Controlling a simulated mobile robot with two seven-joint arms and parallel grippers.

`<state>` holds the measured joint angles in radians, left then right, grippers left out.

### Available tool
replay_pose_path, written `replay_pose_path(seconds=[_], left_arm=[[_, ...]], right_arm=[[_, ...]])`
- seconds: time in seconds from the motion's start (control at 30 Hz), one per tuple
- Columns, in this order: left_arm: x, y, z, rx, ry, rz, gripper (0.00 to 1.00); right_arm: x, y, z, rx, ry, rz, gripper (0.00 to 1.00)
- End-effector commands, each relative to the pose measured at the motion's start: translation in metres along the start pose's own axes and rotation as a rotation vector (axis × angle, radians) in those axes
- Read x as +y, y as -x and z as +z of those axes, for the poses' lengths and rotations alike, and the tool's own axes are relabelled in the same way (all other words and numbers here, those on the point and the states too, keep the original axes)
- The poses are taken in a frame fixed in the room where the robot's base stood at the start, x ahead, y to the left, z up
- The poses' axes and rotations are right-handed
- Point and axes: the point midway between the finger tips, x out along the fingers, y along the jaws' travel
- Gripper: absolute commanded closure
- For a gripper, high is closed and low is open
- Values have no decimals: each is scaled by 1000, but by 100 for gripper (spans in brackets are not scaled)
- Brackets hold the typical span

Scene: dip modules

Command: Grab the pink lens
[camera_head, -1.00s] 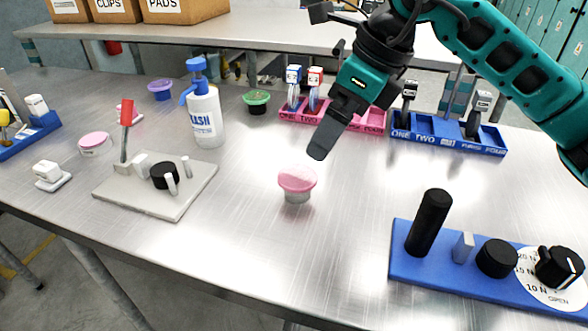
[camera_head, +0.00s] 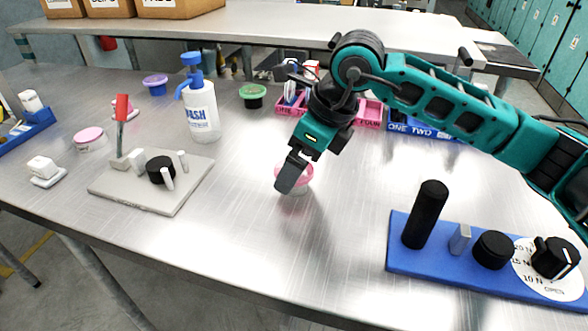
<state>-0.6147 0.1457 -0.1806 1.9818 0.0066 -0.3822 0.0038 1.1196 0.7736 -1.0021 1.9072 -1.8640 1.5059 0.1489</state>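A pink-topped round piece with a pale, see-through lower part (camera_head: 306,177) stands on the bench near the middle, the likely pink lens. My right gripper (camera_head: 289,175) reaches down from the right, and its dark finger covers the left and front part of that piece. I see only one finger clearly, so I cannot tell how far it is open or whether it touches the piece. A second pink-topped round piece (camera_head: 90,138) lies at the left of the bench. My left gripper is not in view.
A grey plate with a red-tipped lever and black knob (camera_head: 190,190) is to the left. A wash bottle (camera_head: 203,115) stands behind it. A blue base with black knobs (camera_head: 405,257) is at front right. Pink (camera_head: 370,115) and blue racks stand behind my arm. The front middle is clear.

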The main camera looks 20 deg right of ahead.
Motion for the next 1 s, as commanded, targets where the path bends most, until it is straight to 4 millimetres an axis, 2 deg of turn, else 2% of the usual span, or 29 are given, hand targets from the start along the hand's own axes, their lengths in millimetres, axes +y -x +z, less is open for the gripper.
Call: replay_pose_path(seconds=[0.07, 0.63, 1.0], left_arm=[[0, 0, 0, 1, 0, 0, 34], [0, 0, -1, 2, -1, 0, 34], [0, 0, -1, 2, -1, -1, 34]], right_arm=[[0, 0, 0, 0, 0, 0, 1], [0, 1, 0, 0, -1, -1, 56], [-1, 6, 3, -1, -1, -2, 56]])
